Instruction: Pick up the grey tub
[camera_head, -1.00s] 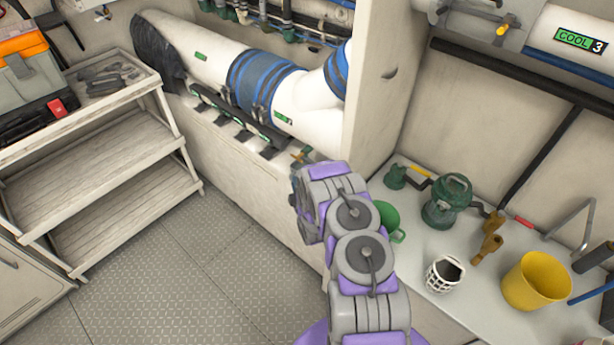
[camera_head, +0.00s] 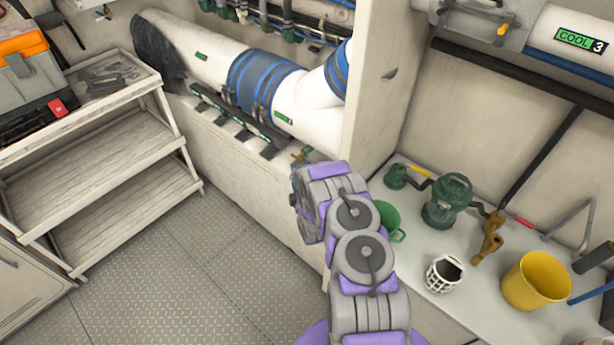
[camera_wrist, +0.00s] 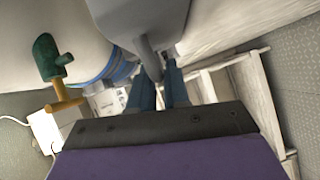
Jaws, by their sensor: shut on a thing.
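In the wrist view, a smooth grey object that looks like the grey tub (camera_wrist: 137,22) fills the upper middle of the picture. In the head view, my arm hides the gripper's fingers and the tub.
A slatted shelf cart (camera_head: 100,175) with a toolbox (camera_head: 25,85) stands at left. At right, a white counter (camera_head: 420,315) carries a yellow bucket (camera_head: 537,281), a white basket (camera_head: 444,275) and green and brass fittings. The patterned floor (camera_head: 190,285) between is clear.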

